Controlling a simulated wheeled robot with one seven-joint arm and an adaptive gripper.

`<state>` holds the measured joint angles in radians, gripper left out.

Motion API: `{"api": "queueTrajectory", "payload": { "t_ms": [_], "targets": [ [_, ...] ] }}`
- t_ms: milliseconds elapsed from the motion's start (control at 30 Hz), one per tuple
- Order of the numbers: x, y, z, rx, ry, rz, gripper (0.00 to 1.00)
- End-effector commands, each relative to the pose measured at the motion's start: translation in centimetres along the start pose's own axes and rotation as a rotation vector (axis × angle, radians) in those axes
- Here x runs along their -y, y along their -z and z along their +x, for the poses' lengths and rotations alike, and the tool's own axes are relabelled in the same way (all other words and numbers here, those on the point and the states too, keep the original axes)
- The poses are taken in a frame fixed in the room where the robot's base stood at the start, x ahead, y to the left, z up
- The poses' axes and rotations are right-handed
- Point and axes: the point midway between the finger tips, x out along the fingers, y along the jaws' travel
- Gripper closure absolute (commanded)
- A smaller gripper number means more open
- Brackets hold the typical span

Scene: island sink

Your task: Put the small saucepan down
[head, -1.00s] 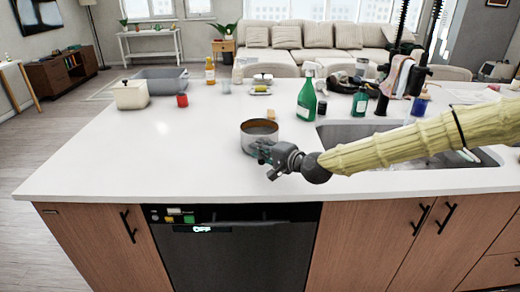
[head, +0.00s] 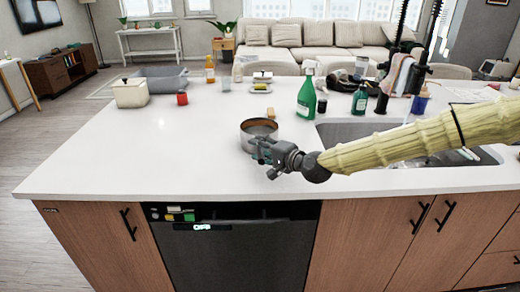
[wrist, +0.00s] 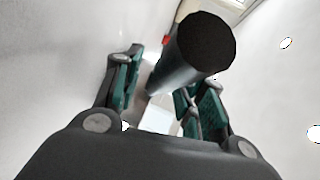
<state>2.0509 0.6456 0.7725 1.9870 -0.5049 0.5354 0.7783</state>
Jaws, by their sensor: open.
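The small saucepan (head: 258,125) is a round pan with a grey side and a brownish rim. It appears to stand upright on the white island top, left of the sink. My gripper (head: 262,150) is at its near side and hides part of its wall and its handle. In the wrist view my gripper (wrist: 170,88) is open, with its green-padded fingers on either side of the dark round handle (wrist: 204,45). Whether a finger still touches the handle I cannot tell. The pan's body is mostly hidden in the wrist view.
The sink (head: 345,133) lies to the right, under my arm. The countertop left of the pan is clear.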

Motion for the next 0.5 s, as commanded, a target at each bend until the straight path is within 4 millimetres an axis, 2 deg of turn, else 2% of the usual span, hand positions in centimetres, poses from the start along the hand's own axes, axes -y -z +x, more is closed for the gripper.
{"api": "queueTrajectory", "payload": {
  "t_ms": [500],
  "targets": [
    [0.0, 0.1, -7.6, -0.001, 0.002, 0.002, 0.59]
  ]
}}
